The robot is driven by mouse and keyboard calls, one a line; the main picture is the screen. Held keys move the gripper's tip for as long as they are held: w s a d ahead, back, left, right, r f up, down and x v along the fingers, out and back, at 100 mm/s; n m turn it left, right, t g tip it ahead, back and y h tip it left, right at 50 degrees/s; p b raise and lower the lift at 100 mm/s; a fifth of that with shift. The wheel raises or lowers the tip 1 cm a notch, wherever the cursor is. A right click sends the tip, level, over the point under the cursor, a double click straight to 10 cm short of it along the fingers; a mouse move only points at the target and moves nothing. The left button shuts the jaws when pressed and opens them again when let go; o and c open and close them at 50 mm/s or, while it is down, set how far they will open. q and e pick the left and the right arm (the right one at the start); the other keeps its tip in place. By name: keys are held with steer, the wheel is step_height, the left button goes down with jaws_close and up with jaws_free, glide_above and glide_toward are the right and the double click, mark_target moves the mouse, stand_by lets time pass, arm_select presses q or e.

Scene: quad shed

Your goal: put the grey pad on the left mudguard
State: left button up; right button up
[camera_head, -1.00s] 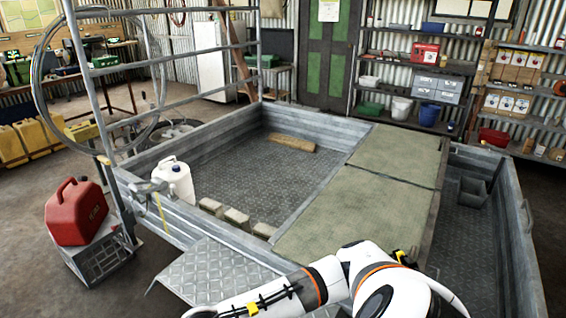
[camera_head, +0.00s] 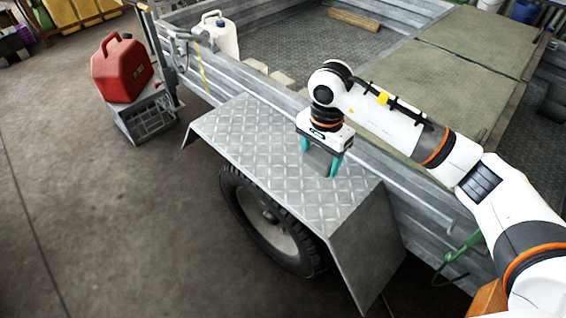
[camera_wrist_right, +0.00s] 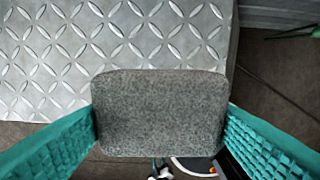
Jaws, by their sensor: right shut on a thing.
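The left mudguard (camera_head: 265,150) is a silver chequer-plate panel over a black tyre, at the side of the trailer. My right gripper (camera_head: 320,160) is above its top, in the middle to right part. In the right wrist view, the right gripper's teal fingers are shut on the grey pad (camera_wrist_right: 160,112), a speckled rounded block. Behind it lies the mudguard plate (camera_wrist_right: 110,45), with the pad overlapping its lower edge in that view. I cannot tell whether the pad touches the plate. My left gripper is not in view.
The trailer's side wall (camera_head: 262,88) runs along the mudguard's inner edge. A red fuel can (camera_head: 122,70) stands on a grey crate (camera_head: 147,118) at the left. A white jug (camera_head: 218,38) stands by the wall. A green hook (camera_head: 455,262) hangs at the right.

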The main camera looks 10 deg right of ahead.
mark_target(315, 190)
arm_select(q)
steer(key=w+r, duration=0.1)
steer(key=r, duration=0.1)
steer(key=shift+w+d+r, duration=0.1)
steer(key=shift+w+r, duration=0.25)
arm_select(e)
step_height(315, 190, down, 10)
steer(key=shift+w+a+r, duration=0.1)
steer(key=shift+r, duration=0.05)
arm_select(q)
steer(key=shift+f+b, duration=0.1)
steer(key=shift+b, duration=0.25)
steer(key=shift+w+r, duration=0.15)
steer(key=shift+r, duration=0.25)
arm_select(e)
steer(key=o, duration=1)
steer(key=shift+r, duration=0.15)
step_height(315, 190, up, 11)
steer(key=shift+r+p, duration=0.2)
steer(key=shift+p, duration=0.3)
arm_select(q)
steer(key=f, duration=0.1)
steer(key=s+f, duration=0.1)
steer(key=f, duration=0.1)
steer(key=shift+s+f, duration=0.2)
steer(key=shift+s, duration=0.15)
arm_select(e)
steer(key=shift+r, duration=0.2)
